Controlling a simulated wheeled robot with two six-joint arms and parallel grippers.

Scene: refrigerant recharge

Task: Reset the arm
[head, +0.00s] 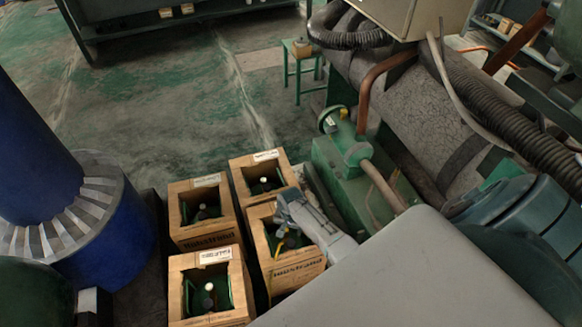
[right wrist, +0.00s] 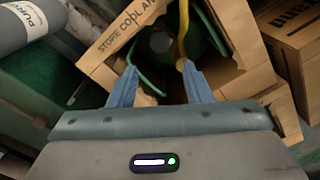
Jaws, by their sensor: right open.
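My right gripper (head: 287,228) reaches over the front right wooden crate (head: 296,279) in the head view. In the right wrist view its two blue fingers (right wrist: 158,70) are apart, with nothing seen held between them. They point into the open crate (right wrist: 118,42), where a dark green cylinder (right wrist: 205,38) with a green hose and a yellow hose (right wrist: 183,30) shows. The right finger tip is close to the yellow hose; I cannot tell whether they touch. My left gripper is not in view.
More open wooden crates stand beside it: front left (head: 207,295), back left (head: 203,212) and back right (head: 262,172). A green machine block (head: 345,165) with pipes stands close on the right. A large blue cylinder (head: 85,235) stands at left.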

